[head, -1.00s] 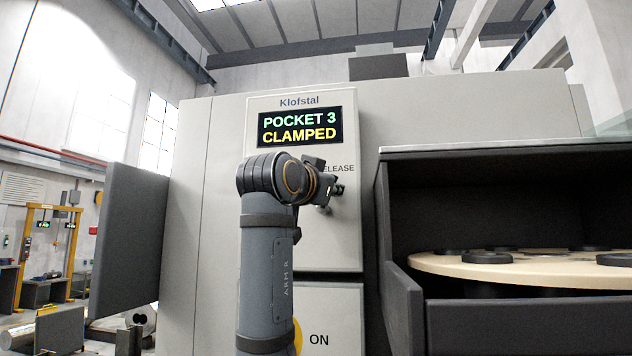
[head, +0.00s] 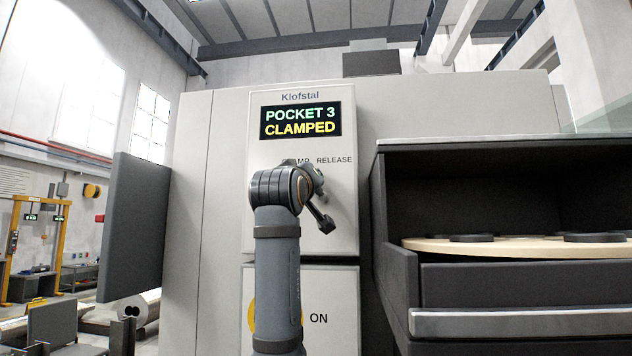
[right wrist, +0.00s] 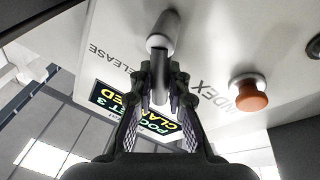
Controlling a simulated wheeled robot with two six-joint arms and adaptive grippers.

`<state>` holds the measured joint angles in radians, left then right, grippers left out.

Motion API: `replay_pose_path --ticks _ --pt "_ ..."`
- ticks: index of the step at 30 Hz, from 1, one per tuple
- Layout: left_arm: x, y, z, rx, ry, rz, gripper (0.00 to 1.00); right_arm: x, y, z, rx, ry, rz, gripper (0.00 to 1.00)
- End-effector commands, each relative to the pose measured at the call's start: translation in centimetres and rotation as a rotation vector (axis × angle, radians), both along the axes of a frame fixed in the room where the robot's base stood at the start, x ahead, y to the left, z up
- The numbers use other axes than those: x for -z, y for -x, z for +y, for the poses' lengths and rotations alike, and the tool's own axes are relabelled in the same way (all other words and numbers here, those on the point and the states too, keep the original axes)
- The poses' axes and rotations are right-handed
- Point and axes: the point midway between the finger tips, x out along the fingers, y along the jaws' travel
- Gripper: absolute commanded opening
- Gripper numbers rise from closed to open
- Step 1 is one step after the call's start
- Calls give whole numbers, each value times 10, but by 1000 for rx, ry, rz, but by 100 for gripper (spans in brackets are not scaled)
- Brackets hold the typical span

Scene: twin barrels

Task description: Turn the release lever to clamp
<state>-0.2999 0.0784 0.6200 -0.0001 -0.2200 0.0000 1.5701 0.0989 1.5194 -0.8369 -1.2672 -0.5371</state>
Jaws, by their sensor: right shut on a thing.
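The grey panel (head: 225,180) is upright ahead of me. Its display (head: 300,121) reads POCKET 3 CLAMPED. Below it are a partly covered CLAMP label and a RELEASE label (head: 334,160). The release lever (right wrist: 164,30) shows in the right wrist view as a pale round hub with a grey handle reaching between my fingers. My right gripper (right wrist: 162,75) is shut on that handle. In the head view my right arm hides most of the lever, and a dark slanting rod shows beside my wrist; I cannot tell whether it is lever or finger. My left gripper is out of view.
An orange-red button (right wrist: 249,93) marked INDEX sits beside the lever in the right wrist view. A yellow disc (head: 258,313) marked ON is partly behind my arm. A dark cabinet (head: 440,170) with a pale round table (head: 425,245) stands right. A dark panel (head: 135,228) juts out left.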

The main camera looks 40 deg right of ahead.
Motion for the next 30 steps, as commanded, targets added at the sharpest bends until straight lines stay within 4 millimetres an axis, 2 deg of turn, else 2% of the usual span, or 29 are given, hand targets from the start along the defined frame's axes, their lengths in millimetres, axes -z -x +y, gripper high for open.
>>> replay_pose_path --ticks 1,12,30 --pt "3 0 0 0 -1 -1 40 5 -2 1 -1 14 29 0" --pt "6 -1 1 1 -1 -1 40 9 -7 4 -1 125 158 0" --pt "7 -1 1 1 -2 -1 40 9 -8 5 0 149 185 0"
